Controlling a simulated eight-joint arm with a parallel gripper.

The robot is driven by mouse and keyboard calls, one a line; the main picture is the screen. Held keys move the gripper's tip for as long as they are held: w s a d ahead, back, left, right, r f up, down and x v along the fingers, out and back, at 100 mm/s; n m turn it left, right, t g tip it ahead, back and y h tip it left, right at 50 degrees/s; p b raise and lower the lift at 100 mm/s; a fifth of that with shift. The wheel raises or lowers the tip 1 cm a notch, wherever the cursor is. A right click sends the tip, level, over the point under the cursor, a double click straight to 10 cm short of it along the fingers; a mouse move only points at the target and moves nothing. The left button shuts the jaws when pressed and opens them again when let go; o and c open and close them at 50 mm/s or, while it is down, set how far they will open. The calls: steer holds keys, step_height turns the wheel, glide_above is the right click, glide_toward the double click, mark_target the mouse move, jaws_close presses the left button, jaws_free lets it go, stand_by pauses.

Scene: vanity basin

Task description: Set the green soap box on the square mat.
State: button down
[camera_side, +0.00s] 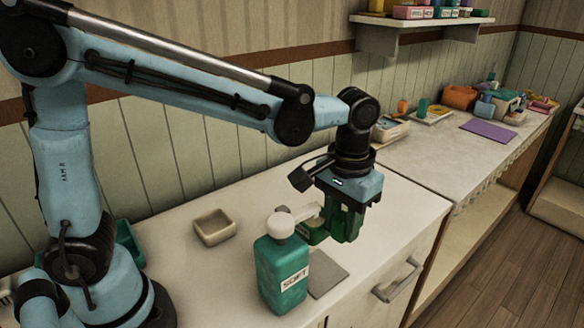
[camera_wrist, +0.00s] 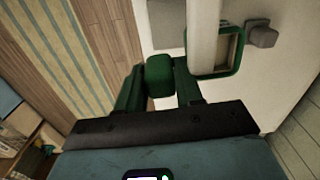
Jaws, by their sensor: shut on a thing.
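My gripper (camera_side: 341,222) is above the white counter, just behind and right of the pump bottle. In the wrist view its fingers (camera_wrist: 159,84) are closed on the green soap box (camera_wrist: 159,74), a small dark green block. A grey patch of the mat (camera_wrist: 168,24) shows in the wrist view.
A green pump bottle (camera_side: 283,272) labelled SOFT stands close beside the mat, its nozzle reaching toward my gripper. A beige dish (camera_side: 214,228) stands further back left. A purple mat (camera_side: 488,132) and several items occupy the far counter. The counter's front edge is close by.

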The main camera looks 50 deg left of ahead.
steer(key=shift+w+d+m, duration=0.1)
steer(key=shift+d+m, duration=0.2)
steer(key=shift+d, duration=0.2)
steer(key=shift+f, duration=3)
steer(key=shift+f, duration=0.5)
steer(key=c, duration=1)
jaws_free()
steer(key=shift+d, duration=0.2)
steer(key=shift+r, duration=0.35)
